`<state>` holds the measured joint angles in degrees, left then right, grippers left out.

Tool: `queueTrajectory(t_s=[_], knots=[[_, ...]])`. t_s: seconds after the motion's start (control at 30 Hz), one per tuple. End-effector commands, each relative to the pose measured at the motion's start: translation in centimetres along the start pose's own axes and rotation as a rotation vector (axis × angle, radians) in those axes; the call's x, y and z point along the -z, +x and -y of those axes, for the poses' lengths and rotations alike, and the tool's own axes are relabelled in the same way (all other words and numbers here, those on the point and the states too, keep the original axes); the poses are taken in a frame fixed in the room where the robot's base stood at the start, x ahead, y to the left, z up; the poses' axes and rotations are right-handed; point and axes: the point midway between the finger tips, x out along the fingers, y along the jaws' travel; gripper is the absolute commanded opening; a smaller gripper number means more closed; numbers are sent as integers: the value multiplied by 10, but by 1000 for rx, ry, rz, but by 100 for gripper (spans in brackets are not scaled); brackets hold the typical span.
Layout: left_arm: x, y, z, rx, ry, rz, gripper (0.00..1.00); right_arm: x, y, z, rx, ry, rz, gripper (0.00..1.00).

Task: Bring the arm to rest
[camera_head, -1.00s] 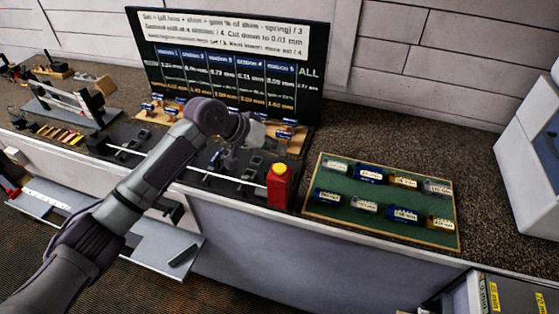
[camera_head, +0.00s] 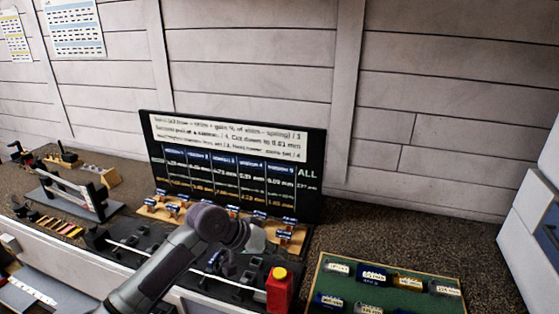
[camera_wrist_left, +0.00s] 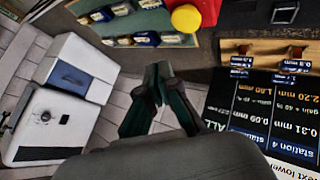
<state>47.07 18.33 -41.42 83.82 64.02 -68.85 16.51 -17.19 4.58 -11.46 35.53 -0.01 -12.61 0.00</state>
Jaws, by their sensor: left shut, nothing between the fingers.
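My left arm (camera_head: 165,265) comes in from the lower left of the head view and reaches over the dark fixture on the bench. Its wrist (camera_head: 208,222) is in front of the small labelled blocks, and its gripper is mostly hidden beyond the wrist. In the left wrist view my left gripper (camera_wrist_left: 160,72) has its two dark fingers meeting at the tips, with nothing between them. It is apart from the bench things around it. My right arm is in neither view.
A black station board (camera_head: 235,190) stands behind several labelled blocks (camera_head: 170,208). A red bottle with a yellow cap (camera_head: 279,290) stands right of the arm. A green tray (camera_head: 440,302) holds several labelled vials. A white machine (camera_head: 525,240) is at far right. Speckled worktop (camera_head: 370,235) is bare behind the tray.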

Motion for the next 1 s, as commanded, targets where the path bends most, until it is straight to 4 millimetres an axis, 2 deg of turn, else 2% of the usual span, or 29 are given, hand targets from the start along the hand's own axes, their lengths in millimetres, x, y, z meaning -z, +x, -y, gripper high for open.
queueTrajectory(t_s=[0.17,0.2,0.37,0.5,0.6,0.8,1.0], knots=[[-72,24,-3,12,43,33,0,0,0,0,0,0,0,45],[-92,27,-3,24,53,36,0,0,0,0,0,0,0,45],[-168,23,4,106,67,39,0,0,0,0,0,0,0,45],[-234,2,19,221,41,52,0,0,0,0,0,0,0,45],[-273,-20,31,311,16,69,0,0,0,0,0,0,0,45],[-327,-58,46,450,-27,112,0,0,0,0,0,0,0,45],[-366,-93,55,560,-63,160,0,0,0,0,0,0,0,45]])
